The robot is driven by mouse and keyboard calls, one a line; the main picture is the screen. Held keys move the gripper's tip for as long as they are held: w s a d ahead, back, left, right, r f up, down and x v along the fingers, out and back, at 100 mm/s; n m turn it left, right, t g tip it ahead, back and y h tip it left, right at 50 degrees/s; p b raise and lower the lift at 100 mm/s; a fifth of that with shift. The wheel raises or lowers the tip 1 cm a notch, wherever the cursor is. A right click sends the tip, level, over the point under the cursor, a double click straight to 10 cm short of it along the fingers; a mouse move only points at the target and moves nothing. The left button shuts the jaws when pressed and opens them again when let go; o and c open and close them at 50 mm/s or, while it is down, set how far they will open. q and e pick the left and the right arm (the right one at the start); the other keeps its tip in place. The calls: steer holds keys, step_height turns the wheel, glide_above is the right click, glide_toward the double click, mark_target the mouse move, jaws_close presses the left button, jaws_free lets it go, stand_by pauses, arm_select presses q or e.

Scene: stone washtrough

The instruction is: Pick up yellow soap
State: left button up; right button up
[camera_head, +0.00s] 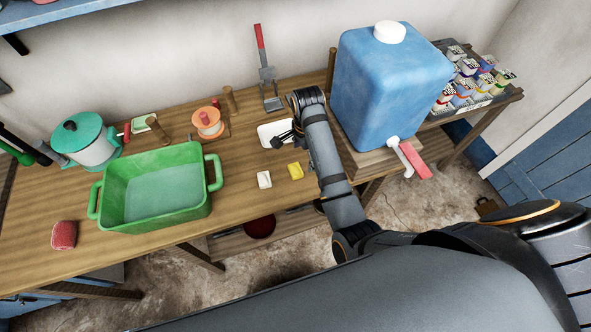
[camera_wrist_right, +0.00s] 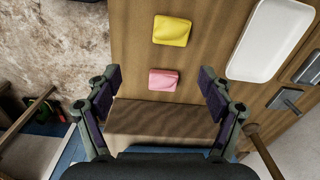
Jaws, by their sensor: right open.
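The yellow soap (camera_head: 295,171) lies on the wooden table, just right of a white soap (camera_head: 264,180). In the right wrist view the yellow soap (camera_wrist_right: 172,30) lies near the top, beyond a pink soap (camera_wrist_right: 163,80). The pink soap appears between the fingers in that picture, and I cannot make it out in the head view. My right gripper (camera_head: 283,138) is over the table near the white tray, beyond the yellow soap. Its fingers are spread and empty in the wrist view (camera_wrist_right: 160,76). My left gripper is not in view.
A white tray (camera_head: 268,138) lies beside the gripper. A green tub (camera_head: 155,215) stands to the left, and a big blue water container (camera_head: 385,85) with a red-handled tap stands to the right. The table's front edge is close to the soaps.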

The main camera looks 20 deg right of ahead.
steer(key=w+a+r+m, duration=0.1)
steer(key=w, duration=0.1)
glide_above(297, 168)
steer(key=f, duration=0.4)
steer(key=shift+s+d+f+p, duration=0.1)
steer(key=shift+d+p, duration=0.2)
steer(key=shift+f, duration=0.55)
steer(key=f, duration=0.2)
steer(key=f+p, duration=0.1)
steer(key=f, duration=0.1)
steer(key=shift+w+a, duration=0.2)
steer(key=shift+a, duration=0.05)
steer(key=shift+f, duration=0.6)
steer(key=c, duration=1.4)
steer(key=shift+r, duration=0.15)
